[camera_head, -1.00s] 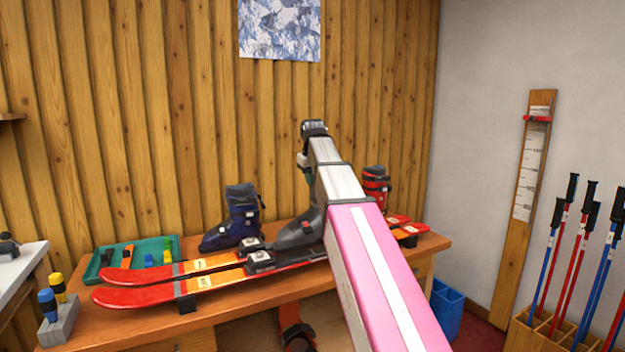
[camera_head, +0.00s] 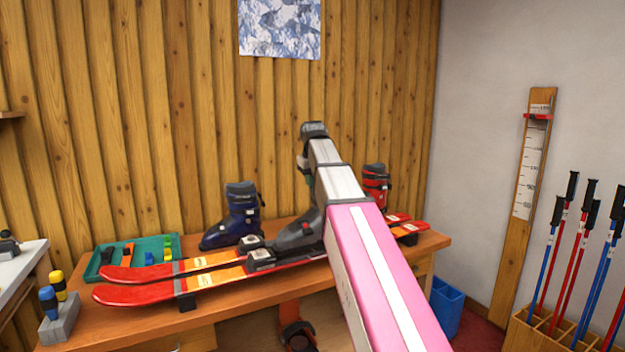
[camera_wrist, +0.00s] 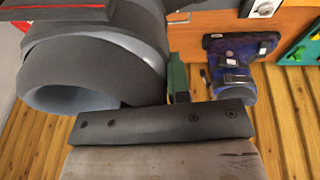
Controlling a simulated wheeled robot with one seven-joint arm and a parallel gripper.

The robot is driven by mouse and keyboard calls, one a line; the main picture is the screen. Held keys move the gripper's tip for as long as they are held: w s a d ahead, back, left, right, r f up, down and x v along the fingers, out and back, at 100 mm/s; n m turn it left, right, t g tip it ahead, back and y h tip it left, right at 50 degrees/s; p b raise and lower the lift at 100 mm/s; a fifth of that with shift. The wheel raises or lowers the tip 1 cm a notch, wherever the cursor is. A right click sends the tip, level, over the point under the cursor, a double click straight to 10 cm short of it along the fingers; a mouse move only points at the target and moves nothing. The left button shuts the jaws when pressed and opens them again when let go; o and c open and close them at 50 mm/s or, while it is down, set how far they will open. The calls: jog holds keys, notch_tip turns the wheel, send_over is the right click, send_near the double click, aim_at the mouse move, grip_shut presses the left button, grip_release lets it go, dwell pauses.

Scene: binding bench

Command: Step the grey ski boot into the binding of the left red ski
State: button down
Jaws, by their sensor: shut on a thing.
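The grey ski boot (camera_head: 298,236) stands over the nearer red ski (camera_head: 140,294), its toe close behind the black toe piece (camera_head: 261,259) of that ski's binding. My arm hides its upper part and heel, so I cannot tell whether the sole touches the ski or the heel is engaged. In the wrist view the boot's round cuff (camera_wrist: 95,72) fills the upper left. My gripper (camera_wrist: 178,85) is shut on the boot at its cuff, with a green finger part beside it. The farther ski (camera_head: 195,264) lies parallel behind, with its own toe piece (camera_head: 250,243).
A blue boot (camera_head: 240,220) stands close behind the skis, left of the grey one. A red boot (camera_head: 376,186) is at right behind my arm. A green tray (camera_head: 165,241) with small parts and a grey block (camera_head: 60,325) with screwdrivers are at left.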

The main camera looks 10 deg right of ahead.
jog(key=shift+f, duration=0.9)
dwell(0.3)
jog(key=c, duration=0.5)
grip_release()
jog(key=shift+r, duration=5.05)
jog(key=shift+s, duration=0.1)
